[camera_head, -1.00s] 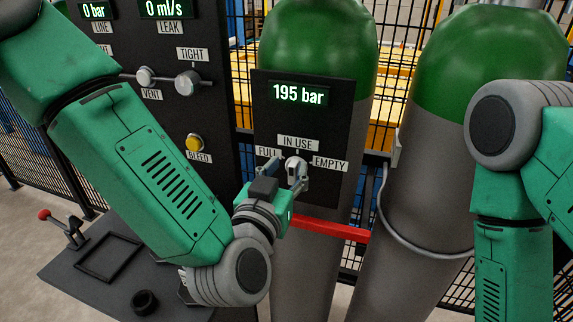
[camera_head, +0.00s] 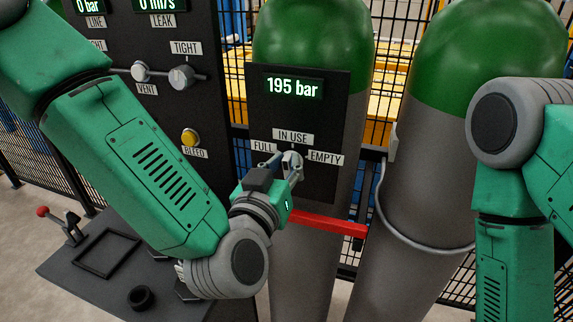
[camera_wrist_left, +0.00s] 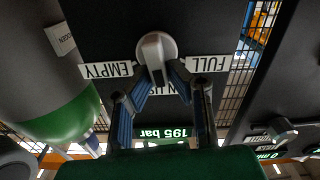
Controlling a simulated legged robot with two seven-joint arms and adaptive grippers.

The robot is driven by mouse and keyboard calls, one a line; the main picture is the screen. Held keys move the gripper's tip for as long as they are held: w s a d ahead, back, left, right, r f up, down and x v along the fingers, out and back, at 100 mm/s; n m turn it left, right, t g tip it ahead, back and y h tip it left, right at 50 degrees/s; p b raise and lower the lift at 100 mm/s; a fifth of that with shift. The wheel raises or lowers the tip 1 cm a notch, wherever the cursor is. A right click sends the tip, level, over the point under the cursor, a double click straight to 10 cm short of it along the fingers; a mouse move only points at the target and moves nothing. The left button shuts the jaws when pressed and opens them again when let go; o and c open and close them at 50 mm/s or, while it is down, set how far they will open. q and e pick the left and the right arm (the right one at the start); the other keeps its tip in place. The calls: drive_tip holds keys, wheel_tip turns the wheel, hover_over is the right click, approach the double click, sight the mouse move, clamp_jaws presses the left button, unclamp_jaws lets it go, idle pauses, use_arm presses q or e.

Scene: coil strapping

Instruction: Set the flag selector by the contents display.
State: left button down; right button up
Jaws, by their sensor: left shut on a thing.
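The flag selector (camera_head: 292,159) is a pale knob on a dark panel (camera_head: 322,185) in front of a gas cylinder. Labels FULL (camera_head: 265,146), IN USE (camera_head: 293,136) and EMPTY (camera_head: 325,158) sit around it. The contents display (camera_head: 294,87) above reads 195 bar in green. My left gripper (camera_head: 284,167) is shut on the selector. In the left wrist view, upside down, the gripper (camera_wrist_left: 158,77) has a finger on each side of the selector (camera_wrist_left: 155,47), whose bar points toward the partly hidden IN USE label. My right gripper is out of view.
A red bar (camera_head: 325,226) sticks out just below and right of my left gripper. A second green-topped cylinder (camera_head: 430,190) stands at right. A dark panel with knobs (camera_head: 181,77) and a yellow BLEED button (camera_head: 189,138) stands behind my left arm.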

use_arm(q)
drive_tip(key=n+b, duration=0.1)
drive_tip(key=n, duration=0.2)
drive_tip(key=f+n+b, duration=0.1)
drive_tip(key=n+b, duration=0.1)
drive_tip(key=n, duration=0.2)
drive_tip(key=a+n+b, duration=0.1)
drive_tip(key=n+b, duration=0.1)
drive_tip(key=n, duration=0.2)
drive_tip(key=shift+f, duration=0.3)
drive_tip(key=shift+n, duration=0.3)
drive_tip(key=c, duration=1.5)
unclamp_jaws()
drive_tip(key=shift+c, duration=0.2)
drive_tip(key=shift+a+r, duration=0.1)
drive_tip(key=shift+r, duration=0.05)
